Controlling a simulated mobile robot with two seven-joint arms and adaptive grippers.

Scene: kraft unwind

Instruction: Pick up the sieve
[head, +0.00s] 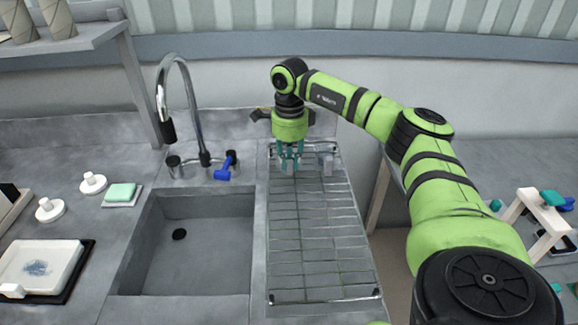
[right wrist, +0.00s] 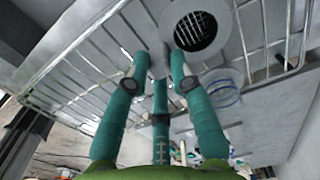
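A round pale piece with a dark mesh centre, which looks like the sieve (right wrist: 197,28), shows in the right wrist view just beyond my fingertips, against the wire rack. In the head view I cannot make it out clearly near the gripper. My right gripper (head: 290,158) points down over the back end of the wire drying rack (head: 318,235). Its teal fingers (right wrist: 158,75) are spread apart, with a narrow grey piece between the tips; I cannot tell whether they touch it. My left gripper is not in view.
The sink (head: 195,245) lies left of the rack, with a tall faucet (head: 190,100) behind it. A green sponge (head: 121,193) and white knobs sit left of the sink. The rack's middle and front are bare. A small white stand (head: 540,225) is at far right.

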